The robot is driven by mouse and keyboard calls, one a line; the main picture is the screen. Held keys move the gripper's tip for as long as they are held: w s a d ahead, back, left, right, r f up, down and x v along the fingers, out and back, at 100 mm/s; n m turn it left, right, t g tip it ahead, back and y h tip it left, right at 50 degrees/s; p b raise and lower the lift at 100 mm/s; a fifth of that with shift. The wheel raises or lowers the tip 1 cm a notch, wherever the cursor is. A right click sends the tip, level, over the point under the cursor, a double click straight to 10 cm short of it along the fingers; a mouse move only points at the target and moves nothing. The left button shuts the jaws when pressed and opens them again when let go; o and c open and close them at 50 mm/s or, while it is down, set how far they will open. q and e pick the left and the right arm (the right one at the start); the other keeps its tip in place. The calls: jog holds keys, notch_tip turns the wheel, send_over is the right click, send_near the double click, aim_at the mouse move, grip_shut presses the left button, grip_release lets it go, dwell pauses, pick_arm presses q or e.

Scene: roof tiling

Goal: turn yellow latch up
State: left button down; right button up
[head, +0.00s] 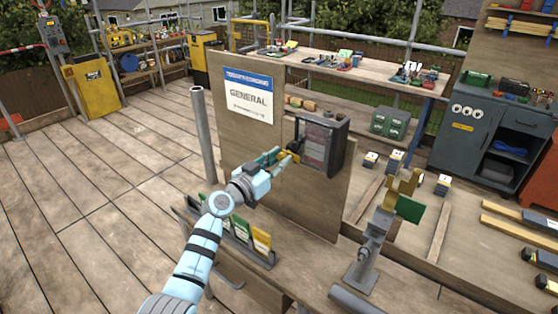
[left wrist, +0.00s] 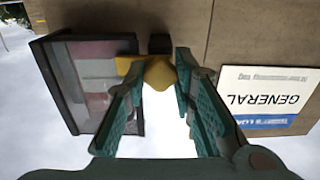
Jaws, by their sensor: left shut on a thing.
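The yellow latch (head: 294,148) sits at the left edge of a dark-framed box (head: 323,145) on the wooden board. My left gripper (head: 282,156) reaches it from the left and is shut on it. In the left wrist view, the yellow latch (left wrist: 158,73) lies between the two green fingers of the left gripper (left wrist: 156,66). A yellow arm of it runs left to the box (left wrist: 88,85), whose front has grey and reddish panels. The fingers hide part of the latch in the head view, so its exact angle is hard to tell. My right gripper is not in view.
A sign reading GENERAL (head: 248,95) is on the board (head: 228,78) left of the box. A grey post (head: 203,135) stands further left. A rack of coloured cards (head: 240,232) is below my left arm. A grey stand (head: 368,252) is at the lower right. Deck at left is clear.

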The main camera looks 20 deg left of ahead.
pick_arm(q)
jog(key=shift+n, duration=0.3)
jog(key=n, duration=0.2)
jog(key=shift+n+b, duration=0.3)
jog(key=n, duration=0.4)
jog(key=n+p, duration=0.1)
jog(key=n, duration=0.5)
jog(key=n+p, duration=0.1)
jog(key=n, duration=0.3)
jog(key=shift+f+n, duration=0.1)
jog(key=shift+n, duration=0.2)
jog(key=c, duration=1.3)
grip_release()
jog(key=shift+c, duration=0.2)
